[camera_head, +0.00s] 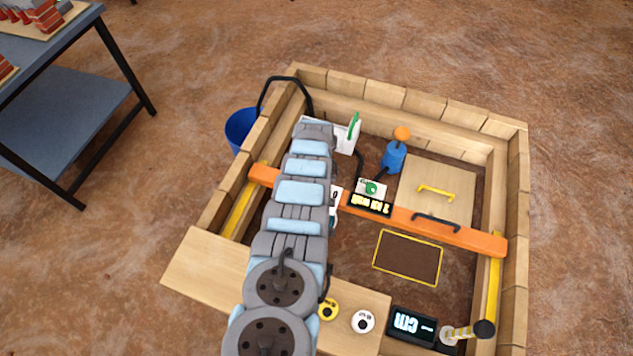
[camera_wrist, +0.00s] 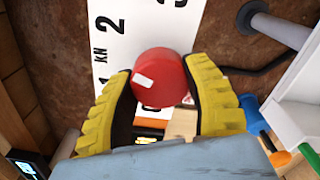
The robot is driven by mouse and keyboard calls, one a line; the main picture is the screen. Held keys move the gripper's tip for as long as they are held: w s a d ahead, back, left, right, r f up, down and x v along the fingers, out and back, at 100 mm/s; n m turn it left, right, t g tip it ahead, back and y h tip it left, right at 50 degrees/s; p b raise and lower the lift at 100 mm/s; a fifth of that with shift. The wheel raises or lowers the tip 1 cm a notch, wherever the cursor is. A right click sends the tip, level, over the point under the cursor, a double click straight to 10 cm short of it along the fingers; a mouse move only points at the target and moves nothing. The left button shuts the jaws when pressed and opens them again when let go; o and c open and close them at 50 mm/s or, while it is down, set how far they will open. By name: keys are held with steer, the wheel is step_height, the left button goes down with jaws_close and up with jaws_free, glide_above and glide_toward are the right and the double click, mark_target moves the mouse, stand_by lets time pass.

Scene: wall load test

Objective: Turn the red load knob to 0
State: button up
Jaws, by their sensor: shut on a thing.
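The round red load knob (camera_wrist: 160,70) sits between the two yellow ribbed fingers of my gripper (camera_wrist: 163,95) in the wrist view, and the fingers are closed on its sides. A short white mark on the knob's face lies on its left side. Beside the knob is a white scale plate (camera_wrist: 140,22) with black "KN", "2" and parts of other numbers. I cannot tell exactly which number the mark points to. In the head view my arm hides the knob and my gripper.
In the head view an orange beam (camera_head: 463,235) crosses the wooden-walled pit and carries a lit display (camera_head: 370,205). A blue cylinder with an orange ball (camera_head: 402,134) stands behind it. A black readout (camera_head: 412,325) sits in front. A blue bucket (camera_head: 240,129) stands outside, left.

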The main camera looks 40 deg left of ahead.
steer(key=shift+f+n, duration=0.1)
steer(key=shift+n, duration=0.7)
steer(key=n, duration=0.4)
steer(key=n+b, duration=0.1)
steer(key=n, duration=0.4)
steer(key=n+b, duration=0.1)
steer(key=n, duration=0.4)
steer(key=shift+n+b, duration=0.35)
steer(key=shift+n, duration=0.05)
steer(key=n+b, duration=0.1)
steer(key=n, duration=0.4)
steer(key=shift+b, duration=0.35)
steer(key=shift+n, duration=0.4)
steer(key=o, duration=1.2)
steer(key=shift+o, duration=0.2)
